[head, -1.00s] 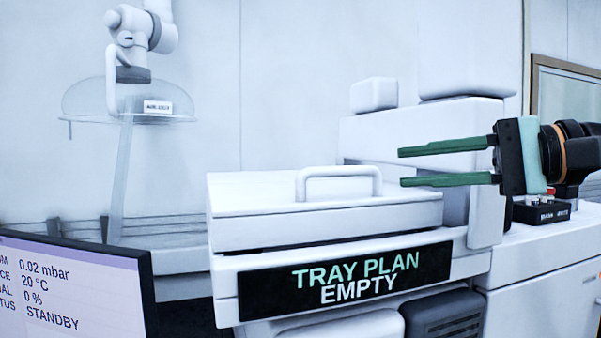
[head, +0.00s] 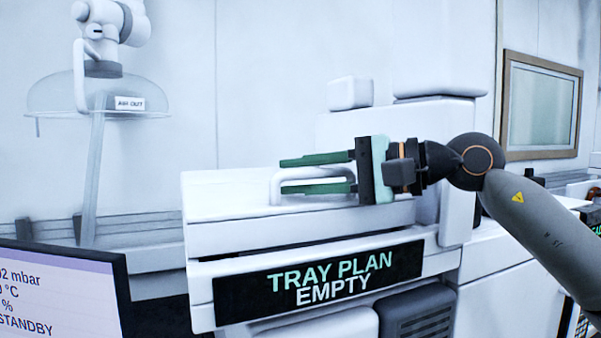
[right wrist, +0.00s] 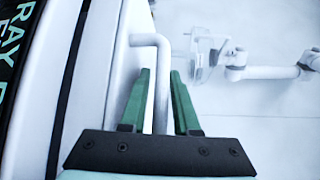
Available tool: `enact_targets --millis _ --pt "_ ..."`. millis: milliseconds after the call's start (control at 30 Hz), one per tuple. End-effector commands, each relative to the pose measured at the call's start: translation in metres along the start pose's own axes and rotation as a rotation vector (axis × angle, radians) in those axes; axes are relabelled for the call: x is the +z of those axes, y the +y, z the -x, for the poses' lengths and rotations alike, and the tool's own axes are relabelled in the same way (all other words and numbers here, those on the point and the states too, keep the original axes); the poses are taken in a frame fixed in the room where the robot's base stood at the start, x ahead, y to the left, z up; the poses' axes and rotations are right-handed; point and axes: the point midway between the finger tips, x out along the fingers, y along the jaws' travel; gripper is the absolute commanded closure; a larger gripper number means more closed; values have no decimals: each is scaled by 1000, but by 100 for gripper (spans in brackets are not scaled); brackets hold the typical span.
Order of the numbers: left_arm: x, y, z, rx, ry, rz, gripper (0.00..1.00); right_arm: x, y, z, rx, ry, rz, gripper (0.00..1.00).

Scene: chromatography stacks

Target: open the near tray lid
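The near tray lid (head: 228,205) is a white slab lying level and shut on the white tray unit, above the "TRAY PLAN EMPTY" sign (head: 330,277). Its white bar handle (head: 276,190) stands on top and also shows in the right wrist view (right wrist: 161,95). My right gripper (head: 283,175) is at the handle, with its green fingers pointing left, one above and one below the bar's height. In the right wrist view the fingers (right wrist: 160,73) are apart, with the handle bar between them and a gap beside it. My left gripper is out of view.
A screen reading "STANDBY" (head: 60,300) stands at the lower left. A clear domed vessel (head: 60,95) hangs at the upper left. A taller white housing (head: 450,120) rises behind my right arm. The space above the lid's left part is clear.

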Motion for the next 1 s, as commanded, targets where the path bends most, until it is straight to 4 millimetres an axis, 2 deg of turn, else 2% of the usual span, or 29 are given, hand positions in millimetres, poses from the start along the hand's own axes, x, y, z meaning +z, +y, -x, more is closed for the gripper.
enact_targets --millis 233,500,1000 --pt "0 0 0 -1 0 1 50 0 0 0 0 0 0 72" --pt "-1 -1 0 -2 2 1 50 0 0 0 0 0 0 100" --pt "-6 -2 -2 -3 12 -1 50 0 0 0 0 0 0 100"
